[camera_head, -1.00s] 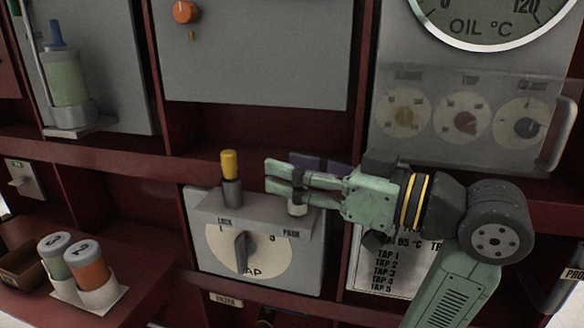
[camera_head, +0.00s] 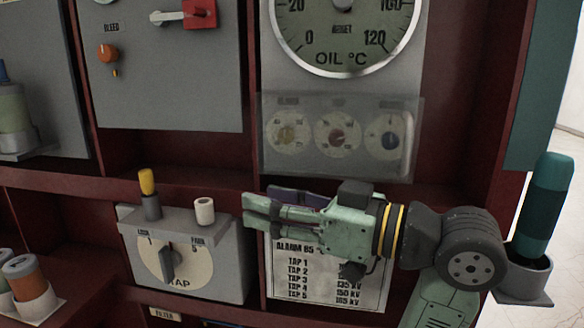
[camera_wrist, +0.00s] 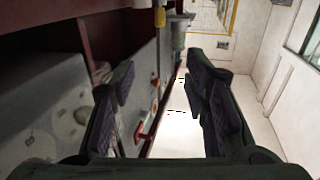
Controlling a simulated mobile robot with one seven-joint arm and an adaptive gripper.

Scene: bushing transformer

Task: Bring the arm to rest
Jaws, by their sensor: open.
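My gripper (camera_head: 258,204) is open and empty in the head view, pointing left, with its green-grey body in front of the alarm placard (camera_head: 325,280). Its fingertips are just right of the white empty-looking cup (camera_head: 204,210) on the tap box (camera_head: 205,265), and look apart from it. In the wrist view the two dark-padded fingers (camera_wrist: 160,95) stand wide apart with nothing held between them. A yellow-topped pin (camera_head: 147,182) stands upright in the grey holder at the box's LOCK side. The tap knob (camera_head: 168,262) points near upright.
A clear cover (camera_head: 340,165) over several small dials is just above my gripper, below the oil gauge (camera_head: 345,30). A teal cylinder (camera_head: 545,205) stands in a grey cup at the right. Numbered canisters (camera_head: 28,285) are at lower left. Red frame shelves surround the panels.

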